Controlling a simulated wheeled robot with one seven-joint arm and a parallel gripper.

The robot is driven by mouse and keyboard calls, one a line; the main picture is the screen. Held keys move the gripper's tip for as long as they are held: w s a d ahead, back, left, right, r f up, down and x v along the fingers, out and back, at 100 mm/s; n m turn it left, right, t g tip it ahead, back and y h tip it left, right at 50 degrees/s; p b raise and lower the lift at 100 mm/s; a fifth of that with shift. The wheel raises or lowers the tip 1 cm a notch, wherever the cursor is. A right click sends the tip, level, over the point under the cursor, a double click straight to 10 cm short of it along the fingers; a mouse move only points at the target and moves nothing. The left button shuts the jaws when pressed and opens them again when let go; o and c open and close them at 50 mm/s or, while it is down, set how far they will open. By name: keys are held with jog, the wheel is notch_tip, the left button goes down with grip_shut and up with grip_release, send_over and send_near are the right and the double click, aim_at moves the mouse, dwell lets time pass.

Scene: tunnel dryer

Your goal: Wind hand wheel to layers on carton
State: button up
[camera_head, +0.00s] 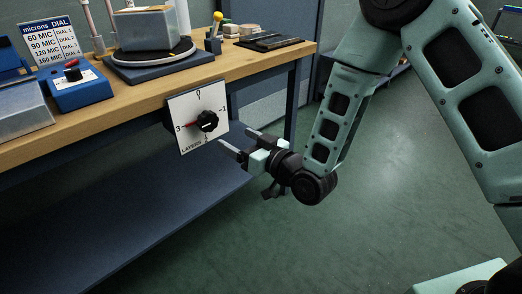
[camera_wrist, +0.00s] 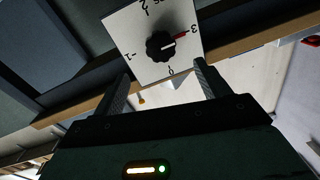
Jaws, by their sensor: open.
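A white square plate (camera_head: 185,106) marked LAYERS, with 0, 1, 2 and 3 around its edge, is fixed to the bench front. A black lobed hand wheel (camera_head: 207,121) is at its middle, and its red pointer (camera_head: 192,125) points at about 3. In the wrist view the plate (camera_wrist: 122,27) appears turned over, with the hand wheel (camera_wrist: 160,46) ahead between the fingers. My gripper (camera_head: 236,141) is open and empty, to the right of and apart from the wheel. A grey box (camera_head: 146,29) sits on a round black turntable; no layer number is readable on it.
A sign (camera_head: 52,42) listing microns against dial numbers stands on the wooden bench (camera_head: 130,96), behind a blue box with a red lever (camera_head: 80,90). Small tools lie at the bench's far end. A dark blue lower shelf (camera_head: 150,195) runs beneath. The green floor at right is clear.

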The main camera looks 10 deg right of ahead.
jog(key=v, duration=0.7)
jog(key=s+d+r+n+g+h, duration=0.1)
jog(key=s+d+r+g+h, duration=0.15)
jog(key=s+g+h, duration=0.7)
jog(key=s+d+r+n+g+h, duration=0.15)
jog(key=s+r+g, duration=0.3)
jog(key=s, duration=1.15)
notch_tip(320, 180, up, 20)
jog(key=p, duration=2.1)
jog(key=shift+w+d+m+p, duration=0.3)
jog(key=shift+d+m+p, duration=0.05)
jog(key=shift+m, duration=0.1)
